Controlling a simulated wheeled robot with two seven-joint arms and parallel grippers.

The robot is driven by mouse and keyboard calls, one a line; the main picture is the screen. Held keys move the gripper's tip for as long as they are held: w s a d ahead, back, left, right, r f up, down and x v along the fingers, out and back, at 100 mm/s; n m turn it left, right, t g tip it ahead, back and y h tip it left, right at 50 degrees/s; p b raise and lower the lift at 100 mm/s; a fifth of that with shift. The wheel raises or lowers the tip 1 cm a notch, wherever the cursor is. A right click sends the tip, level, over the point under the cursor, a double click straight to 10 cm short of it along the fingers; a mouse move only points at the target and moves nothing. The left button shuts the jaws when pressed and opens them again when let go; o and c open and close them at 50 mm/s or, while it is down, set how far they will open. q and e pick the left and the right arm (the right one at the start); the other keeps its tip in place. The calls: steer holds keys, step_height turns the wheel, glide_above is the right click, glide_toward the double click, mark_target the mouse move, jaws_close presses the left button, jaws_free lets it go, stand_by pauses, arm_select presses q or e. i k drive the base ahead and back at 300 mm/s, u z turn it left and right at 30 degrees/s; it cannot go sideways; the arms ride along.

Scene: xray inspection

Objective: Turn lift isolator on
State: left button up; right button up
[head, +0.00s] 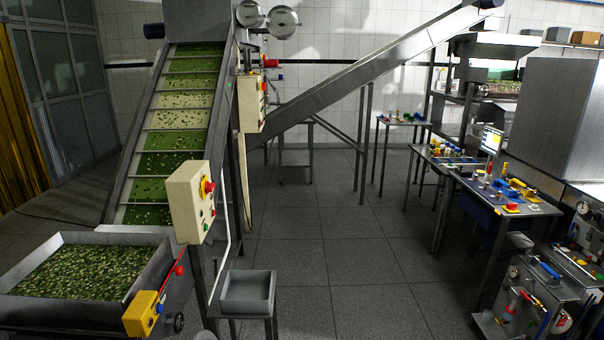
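A cream control box (189,202) stands on a post in front of the inclined lift conveyor. A red rotary switch on a yellow plate (208,187) sits on its right-facing side, with small green and red buttons below it. I cannot read any label or tell the switch's position. A second cream box (251,104) with a red control (263,86) is mounted farther back beside the conveyor. Which box holds the lift isolator is not marked legibly. Neither of my grippers shows in the head view.
A hopper (165,262) of green pieces stands at the lower left, with a yellow box (142,314) and red lever on its edge. A small grey tray stand (248,291) is beside the post. Control benches (480,205) line the right. The middle floor (340,250) is clear.

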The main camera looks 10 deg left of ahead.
mark_target(209, 187)
steer(key=z, duration=0.55)
steer(key=i, duration=2.2)
steer(key=u, duration=1.25)
steer(key=i, duration=1)
steer(key=u, duration=1.15)
